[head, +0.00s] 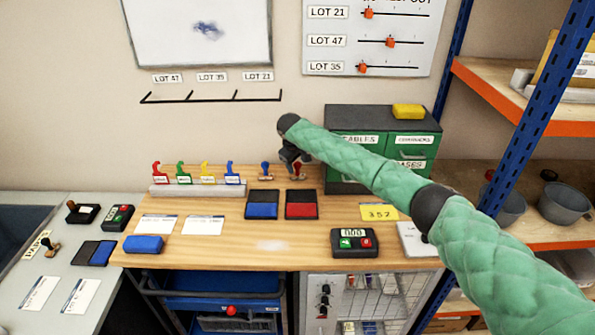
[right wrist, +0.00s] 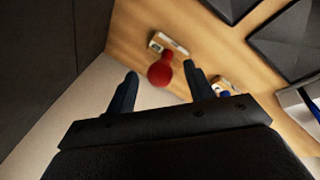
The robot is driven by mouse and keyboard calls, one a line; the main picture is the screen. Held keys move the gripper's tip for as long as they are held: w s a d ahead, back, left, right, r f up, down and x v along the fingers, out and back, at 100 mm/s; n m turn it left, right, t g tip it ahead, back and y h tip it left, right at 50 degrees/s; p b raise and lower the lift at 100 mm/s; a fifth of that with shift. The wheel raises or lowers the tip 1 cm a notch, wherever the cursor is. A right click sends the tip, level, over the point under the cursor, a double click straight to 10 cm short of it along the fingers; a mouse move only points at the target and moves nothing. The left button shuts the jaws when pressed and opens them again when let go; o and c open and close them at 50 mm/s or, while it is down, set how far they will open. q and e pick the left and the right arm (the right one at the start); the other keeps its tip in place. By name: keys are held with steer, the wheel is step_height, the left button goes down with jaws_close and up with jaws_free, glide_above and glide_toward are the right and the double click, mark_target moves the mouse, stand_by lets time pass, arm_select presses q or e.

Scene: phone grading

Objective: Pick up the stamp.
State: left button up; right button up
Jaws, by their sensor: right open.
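A red-handled stamp (head: 299,173) stands on the wooden bench near the wall, partly hidden by my right gripper (head: 291,160). The right wrist view shows its round red knob (right wrist: 160,74) between the two open fingertips (right wrist: 161,84), and its pale base farther off on the wood. I cannot tell how far the fingertips are from the knob. A blue-handled stamp (head: 266,171) stands just to the left; in the right wrist view it shows (right wrist: 223,88) behind the right finger. My left gripper is out of view.
A grey cabinet with green drawers (head: 398,143) stands close to the right of the gripper. Blue (head: 262,204) and red (head: 301,204) ink pads lie in front. A rack (head: 197,189) with several coloured hooked pieces is to the left. Bench centre is clear.

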mark_target(297, 163)
jaws_close()
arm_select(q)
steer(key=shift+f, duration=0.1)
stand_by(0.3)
